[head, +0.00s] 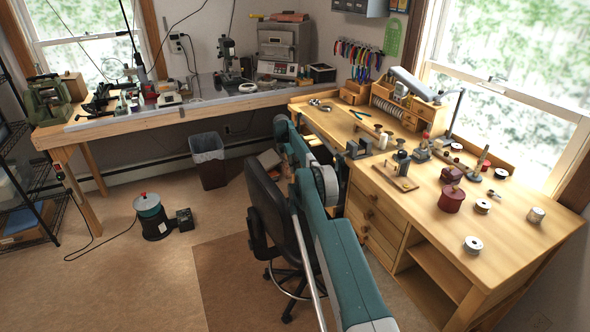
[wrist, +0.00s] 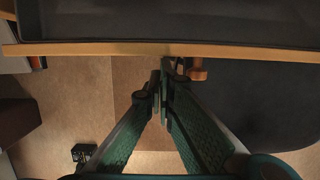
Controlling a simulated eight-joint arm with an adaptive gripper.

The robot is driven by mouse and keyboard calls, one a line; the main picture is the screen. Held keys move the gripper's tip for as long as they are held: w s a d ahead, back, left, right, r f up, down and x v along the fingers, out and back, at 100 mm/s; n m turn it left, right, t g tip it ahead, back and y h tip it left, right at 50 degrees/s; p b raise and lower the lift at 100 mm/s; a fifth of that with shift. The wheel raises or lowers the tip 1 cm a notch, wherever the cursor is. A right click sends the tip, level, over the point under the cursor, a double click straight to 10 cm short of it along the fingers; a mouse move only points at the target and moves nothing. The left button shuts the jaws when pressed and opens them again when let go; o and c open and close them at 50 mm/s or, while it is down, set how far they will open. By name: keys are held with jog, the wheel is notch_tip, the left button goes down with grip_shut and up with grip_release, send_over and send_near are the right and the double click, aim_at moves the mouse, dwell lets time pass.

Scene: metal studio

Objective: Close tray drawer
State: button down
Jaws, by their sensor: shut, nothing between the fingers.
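The tray drawer shows in the wrist view as a dark tray with a light wooden front edge (wrist: 90,49) across the top of the picture. A small wooden knob (wrist: 197,70) sits just below that edge, right of the middle. My gripper (wrist: 162,66) is shut and empty, its green fingers meeting close to the wooden edge, just left of the knob. I cannot tell whether the fingertips touch the edge. In the head view my arm hides most of this area, and I cannot make out the gripper or how far the drawer stands out.
A black office chair (head: 266,205) stands beside my arm, in front of the wooden workbench (head: 345,125). The bench has several lower drawers (head: 372,222) with knobs. A grey waste bin (head: 208,160) stands at the back. The floor at left is mostly open.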

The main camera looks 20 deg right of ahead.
jog(key=a+r+p, duration=0.2)
jog(key=a+r, duration=0.4)
jog(key=r, duration=0.3)
jog(key=shift+r, duration=0.4)
jog(key=shift+s+a, duration=0.1)
jog(key=s+a+h+p, duration=0.1)
jog(key=s, duration=0.6)
jog(key=shift+s+a+f+h, duration=0.2)
jog(key=shift+a+f+h, duration=0.1)
dwell(0.5)
jog(key=d+f+b, duration=0.3)
jog(key=d+f, duration=0.4)
jog(key=f, duration=0.2)
jog(key=shift+d+f, duration=0.15)
jog(key=shift+d, duration=0.2)
